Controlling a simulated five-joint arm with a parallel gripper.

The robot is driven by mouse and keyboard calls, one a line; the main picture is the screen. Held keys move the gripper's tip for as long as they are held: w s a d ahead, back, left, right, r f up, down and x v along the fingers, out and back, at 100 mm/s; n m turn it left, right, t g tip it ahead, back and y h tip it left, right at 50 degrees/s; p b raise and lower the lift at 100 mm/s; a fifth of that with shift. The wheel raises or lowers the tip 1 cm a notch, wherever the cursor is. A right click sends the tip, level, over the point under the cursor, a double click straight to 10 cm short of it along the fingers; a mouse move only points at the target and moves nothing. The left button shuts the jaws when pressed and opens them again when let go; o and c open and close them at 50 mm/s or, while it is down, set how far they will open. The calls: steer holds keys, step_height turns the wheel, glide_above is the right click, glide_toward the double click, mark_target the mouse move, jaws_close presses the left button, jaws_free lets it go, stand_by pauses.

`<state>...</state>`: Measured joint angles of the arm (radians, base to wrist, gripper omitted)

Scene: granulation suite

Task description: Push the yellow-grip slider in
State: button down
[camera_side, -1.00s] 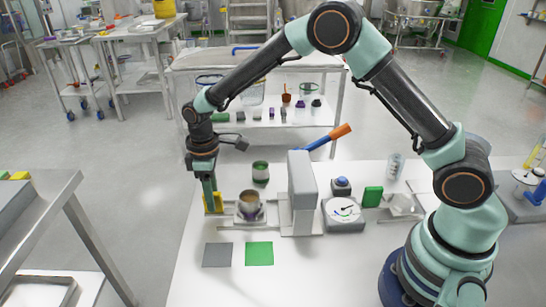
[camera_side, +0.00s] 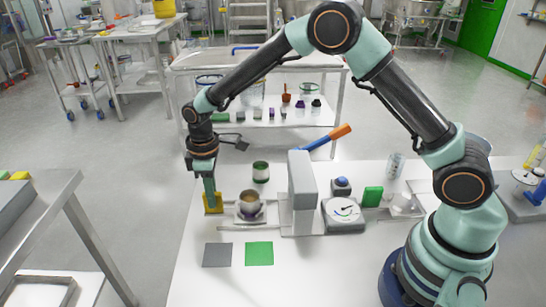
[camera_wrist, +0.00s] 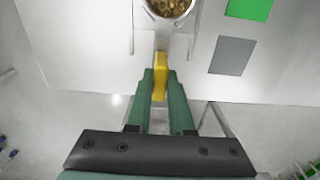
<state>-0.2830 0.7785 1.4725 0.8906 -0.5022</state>
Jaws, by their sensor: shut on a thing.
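The slider's yellow grip (camera_side: 213,204) stands at the left end of the slider, near the table's left edge. In the wrist view the yellow grip (camera_wrist: 160,62) shows between both fingers. My gripper (camera_side: 210,196) points down and is shut on the grip; its two green fingers (camera_wrist: 160,80) flank it in the wrist view. The slider's light plate (camera_side: 240,218) carries a cup of brown granules (camera_side: 249,203), between the grip and the grey upright press (camera_side: 301,190). The fingers hide part of the grip.
A round dial gauge (camera_side: 344,214) and a blue button (camera_side: 342,184) stand right of the press. A green-and-white tin (camera_side: 261,172) is behind the cup. A grey square (camera_side: 217,255) and a green square (camera_side: 259,253) lie flat in front. An orange-ended lever (camera_side: 341,131) rises behind the press.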

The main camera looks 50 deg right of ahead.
stand_by(0.7)
glide_above(265, 210)
stand_by(0.5)
steer(key=c, duration=0.8)
jaws_free()
steer(key=shift+d, duration=0.1)
steer(key=shift+r, duration=0.15)
steer(key=shift+w+r, duration=0.1)
steer(key=shift+r, duration=0.2)
step_height(265, 210, up, 11)
steer(key=shift+r, duration=0.15)
